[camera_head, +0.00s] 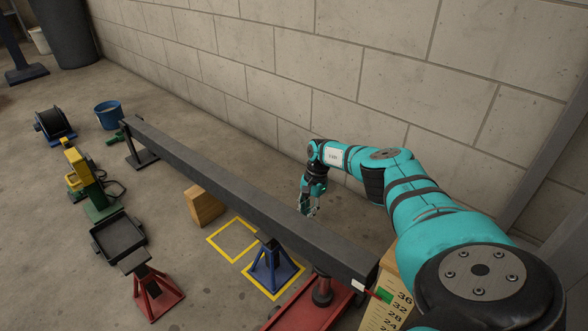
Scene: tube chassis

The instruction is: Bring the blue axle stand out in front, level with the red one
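The blue axle stand (271,272) stands upright on the floor inside a yellow outlined square, at the near end of a long dark beam. Its top is close to the beam's side; I cannot tell whether they touch. The red axle stand (153,293) stands to the left, out in front of the beam, with a dark head on top. My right gripper (309,208) points down on the wall side of the beam, behind the blue stand and apart from it. Its small fingertips look spread, with nothing between them. My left gripper is not in view.
The beam (220,188) runs from a far black stand (140,155) to a red jack (322,290). A second yellow square (233,239) is empty, near a wooden block (204,205). A black tray (118,238) lies behind the red stand. Floor between the stands is clear.

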